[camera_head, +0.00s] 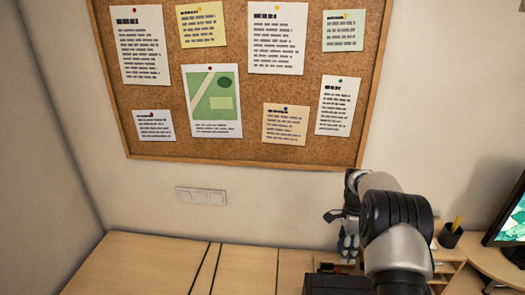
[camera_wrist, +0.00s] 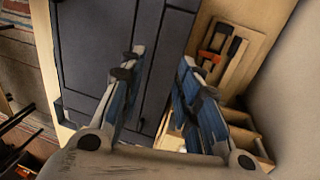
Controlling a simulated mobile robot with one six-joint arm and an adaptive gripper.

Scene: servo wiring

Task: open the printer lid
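The printer is a dark grey box. In the wrist view its flat panelled top (camera_wrist: 95,45), which looks like the lid, fills the left and middle and lies flat. In the head view only a dark part of the printer (camera_head: 322,284) shows at the bottom edge, partly behind my arm. My gripper (camera_wrist: 163,57) is open and empty, its two blue-padded fingers apart over the printer's right side. Whether a fingertip touches the printer I cannot tell. In the head view my gripper (camera_head: 347,245) points down above the desk.
A wooden organizer (camera_wrist: 258,30) with orange and black tools lies right of the printer, close to the wall. A pen cup (camera_head: 450,235) and a monitor (camera_head: 510,225) stand at the right. The desk (camera_head: 150,265) is clear at left. A cork board (camera_head: 255,100) hangs behind.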

